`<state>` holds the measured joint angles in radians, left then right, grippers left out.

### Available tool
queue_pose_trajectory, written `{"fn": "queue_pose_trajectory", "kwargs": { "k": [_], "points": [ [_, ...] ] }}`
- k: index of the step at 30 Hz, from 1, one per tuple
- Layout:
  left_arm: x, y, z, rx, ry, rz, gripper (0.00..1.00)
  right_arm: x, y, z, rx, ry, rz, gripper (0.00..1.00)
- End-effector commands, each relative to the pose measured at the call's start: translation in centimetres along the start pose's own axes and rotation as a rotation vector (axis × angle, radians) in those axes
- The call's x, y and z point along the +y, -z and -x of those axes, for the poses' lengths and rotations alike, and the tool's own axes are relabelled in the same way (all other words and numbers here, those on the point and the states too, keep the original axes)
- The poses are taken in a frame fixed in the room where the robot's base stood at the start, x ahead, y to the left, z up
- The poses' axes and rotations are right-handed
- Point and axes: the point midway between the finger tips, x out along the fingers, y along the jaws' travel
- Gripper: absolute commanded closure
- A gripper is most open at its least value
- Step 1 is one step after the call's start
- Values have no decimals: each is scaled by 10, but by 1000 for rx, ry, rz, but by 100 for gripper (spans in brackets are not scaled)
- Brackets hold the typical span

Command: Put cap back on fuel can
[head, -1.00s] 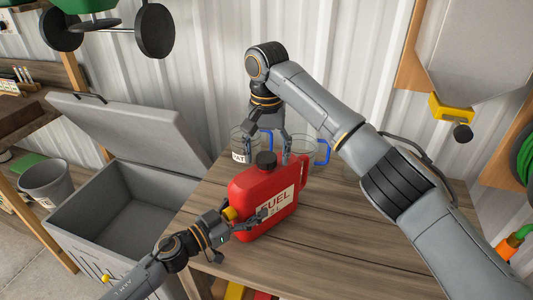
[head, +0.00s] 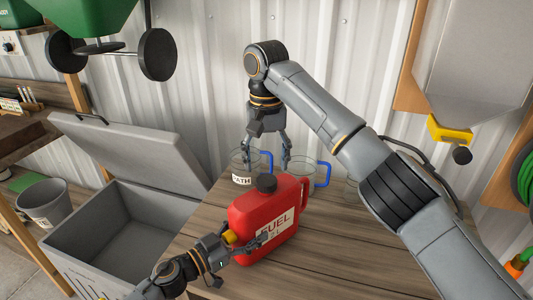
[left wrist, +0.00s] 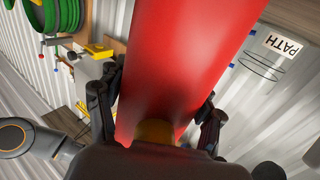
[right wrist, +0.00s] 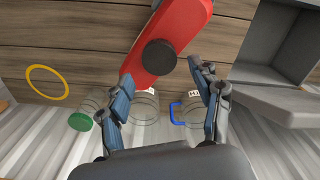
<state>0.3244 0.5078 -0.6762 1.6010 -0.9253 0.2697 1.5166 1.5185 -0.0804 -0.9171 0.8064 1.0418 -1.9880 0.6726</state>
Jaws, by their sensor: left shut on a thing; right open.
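The red fuel can (head: 262,213) stands on the wooden table, with its FUEL label facing front. A black cap (head: 266,183) sits at the can's top opening; whether it is threaded on cannot be told. My left gripper (head: 246,241) is shut on the can low on its left side, and the left wrist view shows the red body (left wrist: 180,60) between the fingers. My right gripper (head: 267,157) is open and empty, pointing down above and behind the cap. In the right wrist view the black cap (right wrist: 158,57) shows beyond and between the open fingers, apart from them.
Clear jars with blue handles, one labelled PATH (head: 243,168), stand behind the can near the wall. An open grey chest (head: 100,232) is at the left. The table (head: 345,235) is clear right of the can. A yellow ring (right wrist: 47,82) shows in the right wrist view.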

Motion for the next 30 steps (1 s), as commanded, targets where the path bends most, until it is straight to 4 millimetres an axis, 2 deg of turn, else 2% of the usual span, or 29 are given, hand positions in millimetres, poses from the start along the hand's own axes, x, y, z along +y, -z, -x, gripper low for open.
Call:
{"fn": "queue_pose_trajectory", "kwargs": {
  "k": [9,15,21,30],
  "points": [
    [0,0,0,1,0,1,100,0,1,18,1,-4,658,36],
    [0,0,0,0,0,1,100,1,1,27,1,-1,996,36],
    [0,0,0,1,0,1,100,1,0,30,0,1,1155,36],
    [0,0,0,1,-1,1,100,1,1,31,0,2,1177,36]
  ]
}}
